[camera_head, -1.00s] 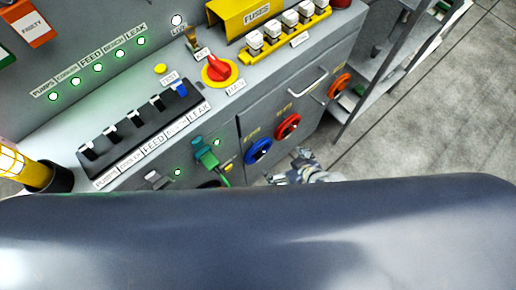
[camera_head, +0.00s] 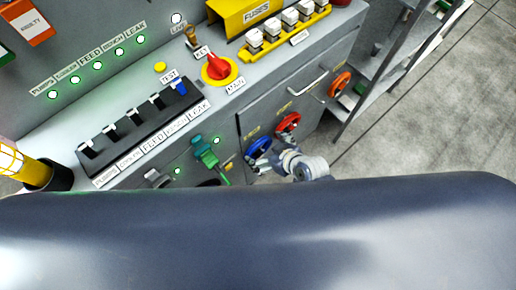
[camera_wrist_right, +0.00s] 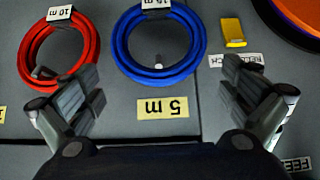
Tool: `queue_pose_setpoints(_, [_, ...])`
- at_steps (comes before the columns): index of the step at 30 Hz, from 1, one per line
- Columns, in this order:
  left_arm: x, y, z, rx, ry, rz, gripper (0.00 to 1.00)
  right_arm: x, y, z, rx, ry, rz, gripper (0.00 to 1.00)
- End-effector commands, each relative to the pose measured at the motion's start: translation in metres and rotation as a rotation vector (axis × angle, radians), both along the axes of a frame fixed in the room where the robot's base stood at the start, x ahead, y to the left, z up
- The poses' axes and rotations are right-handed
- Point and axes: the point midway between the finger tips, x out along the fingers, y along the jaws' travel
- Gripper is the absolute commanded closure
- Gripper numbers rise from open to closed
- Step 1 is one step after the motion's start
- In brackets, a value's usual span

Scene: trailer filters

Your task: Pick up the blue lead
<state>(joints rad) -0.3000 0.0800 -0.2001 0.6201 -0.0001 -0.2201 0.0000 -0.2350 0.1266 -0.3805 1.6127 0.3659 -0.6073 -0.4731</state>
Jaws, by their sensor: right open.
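The blue lead (camera_head: 259,147) is a coiled ring on the grey cabinet front in the head view, with my right gripper (camera_head: 270,161) close in front of its lower right part. My left gripper is not in view.
A red coil (camera_wrist_right: 93,47) tagged "10 m" hangs beside the blue one, near the left finger. An orange coil (camera_head: 340,84) is farther along the cabinet. A green plug (camera_head: 206,152) sits left of the blue lead. A handle (camera_head: 307,81) juts from the cabinet.

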Motion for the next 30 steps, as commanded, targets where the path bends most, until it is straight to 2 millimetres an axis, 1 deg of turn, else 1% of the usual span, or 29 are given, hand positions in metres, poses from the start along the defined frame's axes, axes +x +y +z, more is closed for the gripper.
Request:
queue_pose_setpoints(3, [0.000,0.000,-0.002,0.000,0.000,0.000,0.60,0.010,0.006,-0.012,0.001,-0.001,-0.001,0.00])
queue_pose_setpoints(6, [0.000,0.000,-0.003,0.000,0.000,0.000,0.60,0.015,0.010,-0.020,-0.001,0.000,-0.001,0.00])
queue_pose_setpoints(10, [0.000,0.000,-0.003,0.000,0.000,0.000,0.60,0.017,0.013,-0.024,-0.001,0.000,-0.001,0.00])
queue_pose_setpoints(16, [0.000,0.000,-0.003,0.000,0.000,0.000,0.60,0.018,0.013,-0.023,-0.001,0.000,-0.001,0.00])
queue_pose_setpoints(17, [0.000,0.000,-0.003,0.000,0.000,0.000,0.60,0.018,0.013,-0.023,-0.001,0.000,-0.001,0.05])
queue_pose_setpoints(18, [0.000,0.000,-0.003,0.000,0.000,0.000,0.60,0.018,0.013,-0.023,-0.001,0.000,-0.001,0.14])
queue_pose_setpoints(20, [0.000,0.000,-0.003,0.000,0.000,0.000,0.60,0.017,0.013,-0.023,-0.001,0.000,-0.001,0.27])
queue_pose_setpoints(21, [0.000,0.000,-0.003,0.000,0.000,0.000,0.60,0.017,0.012,-0.023,-0.001,0.000,-0.001,0.36])
queue_pose_setpoints(23, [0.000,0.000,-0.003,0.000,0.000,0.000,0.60,0.017,0.012,-0.024,-0.001,0.000,-0.001,0.50])
queue_pose_setpoints(24, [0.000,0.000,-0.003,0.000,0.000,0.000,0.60,0.017,0.012,-0.024,-0.002,0.001,-0.001,0.54])
queue_pose_setpoints(30, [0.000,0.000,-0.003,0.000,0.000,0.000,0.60,0.018,0.012,-0.023,-0.002,-0.001,-0.001,0.54])
